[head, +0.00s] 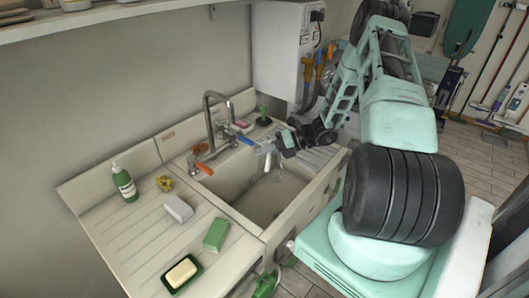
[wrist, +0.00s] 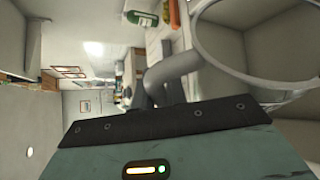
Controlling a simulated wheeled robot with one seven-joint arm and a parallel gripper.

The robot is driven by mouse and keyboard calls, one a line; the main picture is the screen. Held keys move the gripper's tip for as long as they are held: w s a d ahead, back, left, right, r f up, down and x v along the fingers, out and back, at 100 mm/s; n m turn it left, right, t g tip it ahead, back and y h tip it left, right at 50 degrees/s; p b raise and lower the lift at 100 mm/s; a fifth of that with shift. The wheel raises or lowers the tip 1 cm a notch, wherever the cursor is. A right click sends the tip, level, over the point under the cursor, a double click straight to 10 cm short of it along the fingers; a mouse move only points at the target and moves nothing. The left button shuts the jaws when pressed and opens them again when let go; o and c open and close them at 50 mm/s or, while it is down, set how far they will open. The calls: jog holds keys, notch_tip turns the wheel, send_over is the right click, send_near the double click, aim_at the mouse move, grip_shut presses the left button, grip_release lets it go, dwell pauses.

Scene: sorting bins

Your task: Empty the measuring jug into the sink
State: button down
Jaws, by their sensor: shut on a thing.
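The measuring jug shows in the wrist view as a clear round rim (wrist: 198,42) at upper right, with a grey curved handle (wrist: 172,72) running into my jaws. My gripper (head: 284,146) is shut on the jug and reaches in over the sink from the right. In the head view the jug (head: 265,150) is a small pale shape at the gripper's tip, above the sink basin (head: 239,185). It looks tilted, but its contents cannot be made out. A faint bright streak shows in the basin below it; I cannot tell if it is water.
The tap (head: 208,120) stands at the sink's back left. The left drainboard holds a green bottle (head: 124,183), a yellow scourer (head: 164,183), a grey block (head: 178,208), a green sponge (head: 216,234) and a soap dish (head: 182,274). A white wall heater (head: 283,50) hangs behind.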

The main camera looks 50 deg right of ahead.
jog(key=shift+r+n+h, duration=0.4)
jog(key=shift+r+n, duration=0.1)
jog(key=shift+r, duration=0.1)
jog(key=shift+r, duration=0.1)
jog(key=shift+r+n+t+h, duration=0.5)
jog(key=shift+r+n, duration=0.1)
jog(key=shift+r, duration=0.05)
jog(key=shift+r+n+h+b, duration=0.4)
jog(key=shift+r+n+b, duration=0.2)
jog(key=shift+n+b, duration=0.15)
jog(key=shift+r+t, duration=0.3)
jog(key=shift+r, duration=0.1)
